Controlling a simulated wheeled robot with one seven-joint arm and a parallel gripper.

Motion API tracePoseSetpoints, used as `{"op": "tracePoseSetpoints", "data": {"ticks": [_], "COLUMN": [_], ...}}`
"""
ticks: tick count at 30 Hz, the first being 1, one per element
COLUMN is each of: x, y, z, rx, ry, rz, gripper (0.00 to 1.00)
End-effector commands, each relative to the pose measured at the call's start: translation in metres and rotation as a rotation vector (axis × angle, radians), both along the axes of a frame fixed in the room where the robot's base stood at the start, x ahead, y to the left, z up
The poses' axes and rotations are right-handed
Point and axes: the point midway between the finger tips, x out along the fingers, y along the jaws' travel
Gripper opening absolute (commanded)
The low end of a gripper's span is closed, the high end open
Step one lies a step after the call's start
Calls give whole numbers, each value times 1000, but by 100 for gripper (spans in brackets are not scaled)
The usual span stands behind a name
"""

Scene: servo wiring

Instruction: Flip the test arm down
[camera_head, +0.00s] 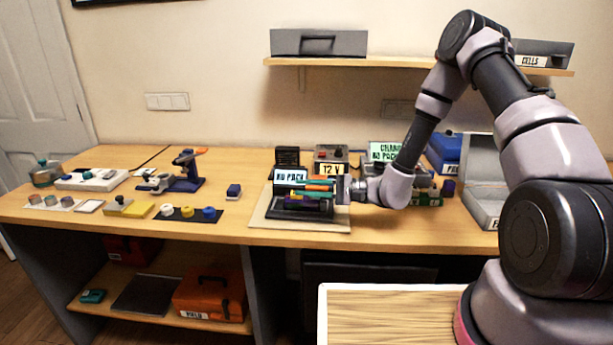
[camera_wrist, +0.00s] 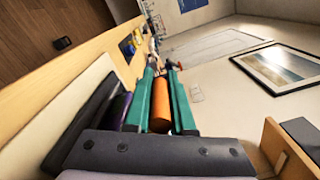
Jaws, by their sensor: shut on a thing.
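The tester is a dark unit (camera_head: 303,208) on a pale mat on the bench, with a screen (camera_head: 290,174) reading NO PACK. My gripper (camera_head: 303,186) reaches in from the right, level with the tester's top. Its two teal fingers (camera_wrist: 161,76) are shut on an orange cylinder (camera_wrist: 160,108), which looks like the handle of the test arm. In the head view the fingers and wrist cover most of that arm, so I cannot tell its exact angle. A dark part with a purple patch (camera_wrist: 113,110) shows beside the fingers in the wrist view.
A 12 V supply (camera_head: 331,164) and a black device (camera_head: 287,159) stand behind the tester. A charger sign (camera_head: 387,151), a blue box (camera_head: 443,152) and a grey bin (camera_head: 484,198) are to the right. A blue vise-like stand (camera_head: 186,178) and small parts lie left. The bench just left of the mat is mostly clear.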

Motion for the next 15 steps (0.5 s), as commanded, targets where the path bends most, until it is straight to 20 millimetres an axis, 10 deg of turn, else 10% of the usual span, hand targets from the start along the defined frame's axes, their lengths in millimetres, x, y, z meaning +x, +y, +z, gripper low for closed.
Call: {"op": "tracePoseSetpoints", "data": {"ticks": [15], "x": [-4], "y": [0], "z": [-33], "rx": [-8], "ry": [-138], "rz": [-1], "gripper": [0]}}
